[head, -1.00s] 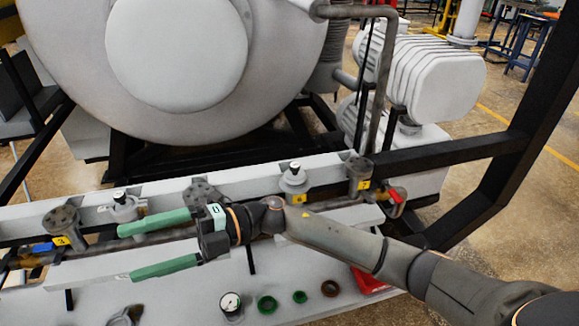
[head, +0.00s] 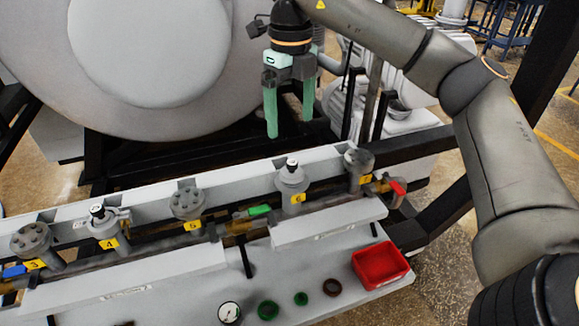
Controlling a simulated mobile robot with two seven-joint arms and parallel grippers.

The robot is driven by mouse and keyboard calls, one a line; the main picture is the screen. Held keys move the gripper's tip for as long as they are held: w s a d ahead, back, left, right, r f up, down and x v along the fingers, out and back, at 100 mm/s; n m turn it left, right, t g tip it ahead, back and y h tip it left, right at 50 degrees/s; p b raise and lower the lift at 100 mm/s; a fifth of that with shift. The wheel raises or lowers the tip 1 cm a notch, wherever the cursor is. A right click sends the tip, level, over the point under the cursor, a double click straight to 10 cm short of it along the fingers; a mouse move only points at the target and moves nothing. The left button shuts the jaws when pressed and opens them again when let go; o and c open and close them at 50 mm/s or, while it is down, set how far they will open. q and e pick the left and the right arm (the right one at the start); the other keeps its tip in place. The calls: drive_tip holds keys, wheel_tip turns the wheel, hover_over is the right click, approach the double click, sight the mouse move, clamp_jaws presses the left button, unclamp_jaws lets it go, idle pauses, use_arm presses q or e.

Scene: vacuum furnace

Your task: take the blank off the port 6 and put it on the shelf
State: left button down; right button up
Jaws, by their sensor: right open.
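Port 6 carries a yellow label (head: 298,197) and stands on the pipe rail right of centre. The blank (head: 291,174) on it is a round grey cap with a small black-and-white knob on top. My right gripper (head: 290,124) has two green fingers, open and empty, pointing down above the blank and apart from it. The pale grey shelf (head: 185,300) runs along the front, below the rail. My left gripper is not in view.
Neighbouring ports 5 (head: 187,203) and 4 (head: 103,220) stand to the left. A capped port (head: 359,163) with a red-handled valve (head: 397,187) stands to the right.

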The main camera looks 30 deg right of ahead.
hover_over(292, 162)
wheel_tip(292, 162, down, 6)
drive_tip(key=shift+s+a+f, duration=0.1)
drive_tip(key=shift+a+f, duration=0.05)
drive_tip(key=shift+d+f+p, duration=0.2)
drive_tip(key=shift+f+p, duration=0.25)
drive_tip(key=shift+f, duration=2.25)
clamp_jaws()
drive_tip(key=shift+r, duration=0.1)
